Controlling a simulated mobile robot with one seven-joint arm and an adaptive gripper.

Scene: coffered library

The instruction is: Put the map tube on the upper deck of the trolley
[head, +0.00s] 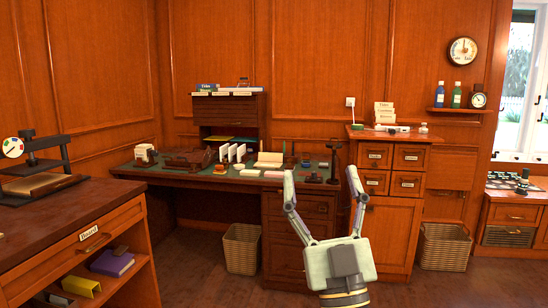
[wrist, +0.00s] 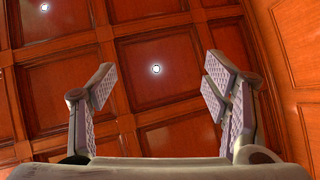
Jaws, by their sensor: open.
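My gripper (head: 322,190) is raised in the lower middle of the head view, open and empty, with its fingers pointing up. In the wrist view my gripper (wrist: 160,92) shows both fingers spread apart, with only the coffered ceiling (wrist: 160,45) between and beyond them. I cannot make out a map tube in either view. No trolley shows in either view.
A desk (head: 180,176) with books and small items stands at the back wall. A drawer cabinet (head: 392,228) is right of it, with waste baskets (head: 242,249) nearby. A wooden bench (head: 60,225) with a press is at left. Some floor (head: 200,275) is clear.

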